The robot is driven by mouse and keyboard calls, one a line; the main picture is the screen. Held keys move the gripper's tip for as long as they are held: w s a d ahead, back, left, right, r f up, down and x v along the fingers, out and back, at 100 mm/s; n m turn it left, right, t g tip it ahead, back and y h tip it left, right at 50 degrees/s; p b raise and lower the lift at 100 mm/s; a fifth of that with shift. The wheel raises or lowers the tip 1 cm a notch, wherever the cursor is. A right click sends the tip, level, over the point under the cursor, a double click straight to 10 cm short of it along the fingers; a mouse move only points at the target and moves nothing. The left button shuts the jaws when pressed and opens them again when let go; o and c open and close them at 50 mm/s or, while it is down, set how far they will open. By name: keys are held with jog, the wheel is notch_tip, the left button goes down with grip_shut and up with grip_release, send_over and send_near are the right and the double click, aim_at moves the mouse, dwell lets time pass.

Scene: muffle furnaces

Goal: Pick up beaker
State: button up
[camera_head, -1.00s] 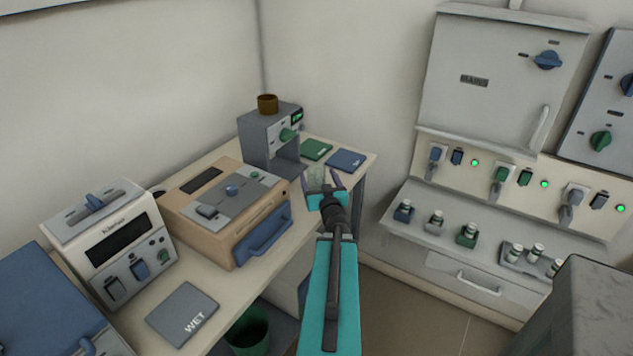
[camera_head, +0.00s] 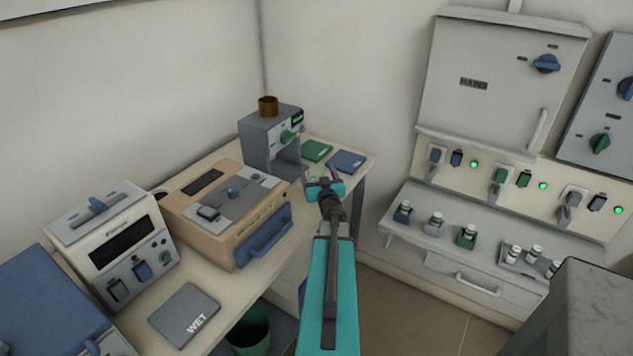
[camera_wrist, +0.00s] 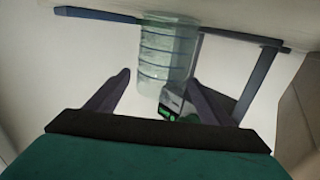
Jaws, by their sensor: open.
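A clear greenish beaker (camera_wrist: 168,45) with several ring marks shows in the wrist view, ahead of my gripper. My gripper (camera_wrist: 158,79) is open. The beaker's near end lies between the two dark fingertips in that picture; I see no clear contact. In the head view my gripper (camera_head: 321,174) is over the far right end of the bench, just right of the grey instrument with the green knob. There the beaker cannot be clearly made out around the fingers.
The grey instrument (camera_head: 256,140) stands left of my gripper with a brown cup (camera_head: 268,106) on top. A green pad (camera_head: 316,150) and a blue pad (camera_head: 346,161) lie behind. A tan box device (camera_head: 225,215) stands nearer. Small bottles (camera_head: 467,236) stand on the right shelf.

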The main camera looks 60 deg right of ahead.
dwell(0.5)
jog(key=c, duration=1.5)
jog(key=shift+o, duration=0.2)
jog(key=shift+r, duration=0.1)
jog(key=shift+r, duration=0.45)
jog(key=s+a+r+p, duration=0.1)
jog(key=s+a+r, duration=0.2)
jog(key=s, duration=0.4)
jog(key=shift+s+a+r, duration=0.25)
jog(key=shift+s+a, duration=0.05)
jog(key=shift+s, duration=0.1)
